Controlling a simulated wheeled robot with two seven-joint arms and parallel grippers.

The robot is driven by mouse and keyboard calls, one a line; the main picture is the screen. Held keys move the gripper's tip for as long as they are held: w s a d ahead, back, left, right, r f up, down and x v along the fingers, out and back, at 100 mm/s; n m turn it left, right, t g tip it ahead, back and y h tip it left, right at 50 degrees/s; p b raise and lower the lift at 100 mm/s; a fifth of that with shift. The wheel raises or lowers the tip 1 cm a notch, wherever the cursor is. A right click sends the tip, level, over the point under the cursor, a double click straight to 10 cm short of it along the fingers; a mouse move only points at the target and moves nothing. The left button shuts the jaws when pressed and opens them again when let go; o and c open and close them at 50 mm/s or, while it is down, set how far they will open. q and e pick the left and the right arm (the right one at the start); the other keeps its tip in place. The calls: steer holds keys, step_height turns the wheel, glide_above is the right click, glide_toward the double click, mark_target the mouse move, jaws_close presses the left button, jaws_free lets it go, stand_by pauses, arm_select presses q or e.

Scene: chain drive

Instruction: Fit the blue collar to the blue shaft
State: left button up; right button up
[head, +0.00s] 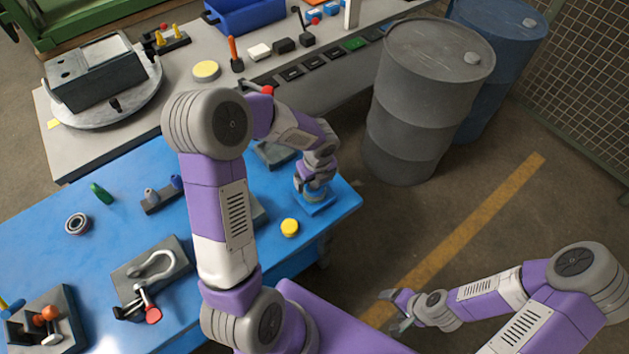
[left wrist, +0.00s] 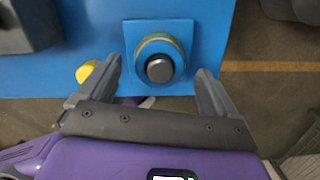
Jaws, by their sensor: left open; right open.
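A blue square base (left wrist: 199,26) sits near the table's edge; it also shows in the head view (head: 318,209). On it, in the left wrist view, a round post with a dark top (left wrist: 159,68) stands inside a ring (left wrist: 157,42) with a tan-green rim and bluish inside. I cannot tell whether this ring is the blue collar. My left gripper (left wrist: 162,84) is open, its fingers apart on either side of the post's near side, with nothing between them gripped. In the head view my left gripper (head: 313,184) hides most of the post. My right gripper (head: 396,309) is open and empty over the floor.
A yellow disc (head: 290,228) lies beside the base. The blue table (head: 50,235) also holds a bearing ring (head: 77,224), a green piece (head: 101,193), a peg holder (head: 160,196) and a clamp plate (head: 170,262). Grey barrel (head: 425,110) stands behind the table's right end.

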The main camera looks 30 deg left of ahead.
arm_select(q)
steer(key=r, duration=0.3)
steer(key=r+p, duration=0.1)
steer(key=r, duration=0.1)
steer(key=shift+s+d+r, duration=0.2)
steer(key=shift+d, duration=0.1)
